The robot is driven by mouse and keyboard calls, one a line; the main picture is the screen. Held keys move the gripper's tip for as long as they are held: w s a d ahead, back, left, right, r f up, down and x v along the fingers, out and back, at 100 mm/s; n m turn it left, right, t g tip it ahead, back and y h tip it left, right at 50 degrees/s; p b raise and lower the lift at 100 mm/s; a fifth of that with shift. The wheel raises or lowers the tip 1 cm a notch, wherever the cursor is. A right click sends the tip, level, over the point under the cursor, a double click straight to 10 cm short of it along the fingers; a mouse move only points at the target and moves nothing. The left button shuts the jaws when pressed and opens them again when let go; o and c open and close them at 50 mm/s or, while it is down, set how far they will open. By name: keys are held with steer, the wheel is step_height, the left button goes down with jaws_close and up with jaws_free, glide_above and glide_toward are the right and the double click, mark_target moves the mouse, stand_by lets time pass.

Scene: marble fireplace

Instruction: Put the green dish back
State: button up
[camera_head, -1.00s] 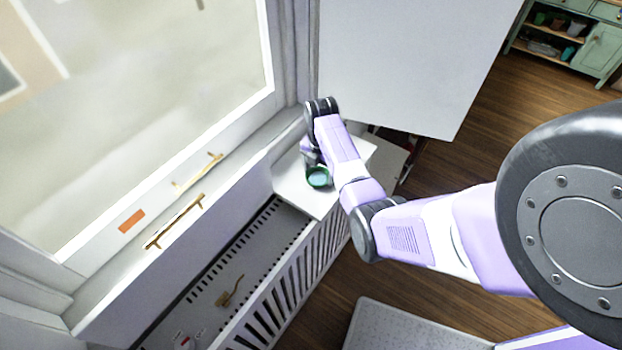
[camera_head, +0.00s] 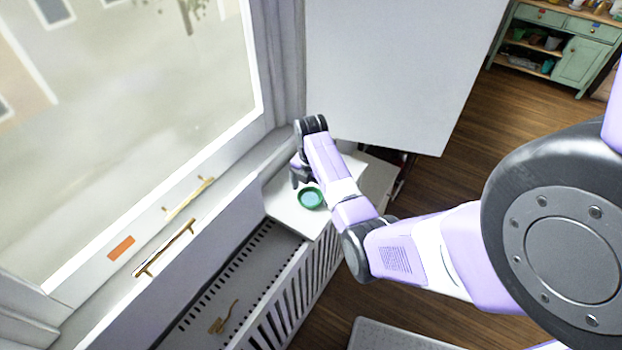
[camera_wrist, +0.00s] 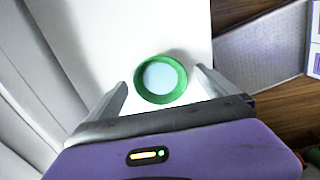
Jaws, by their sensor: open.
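The green dish (camera_head: 311,198) is small and round, with a green rim and a pale blue inside. It sits upright on a white ledge (camera_head: 287,207) beside the window. In the wrist view the dish (camera_wrist: 160,97) lies between and just ahead of my two fingers, with a gap on each side. My gripper (camera_wrist: 161,76) is open and holds nothing. In the head view my gripper (camera_head: 296,181) is just up and left of the dish, partly hidden by my wrist.
A slotted radiator cover (camera_head: 235,285) with a brass piece (camera_head: 223,317) on it runs toward the lower left. A large white panel (camera_head: 400,75) rises behind the ledge. The window (camera_head: 140,120) borders the left. A green cabinet (camera_head: 580,62) stands far off at upper right.

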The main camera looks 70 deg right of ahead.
mark_target(312, 199)
step_height(312, 199, up, 11)
steer(key=shift+b, duration=0.4)
steer(key=shift+s+f, duration=0.1)
stand_by(0.4)
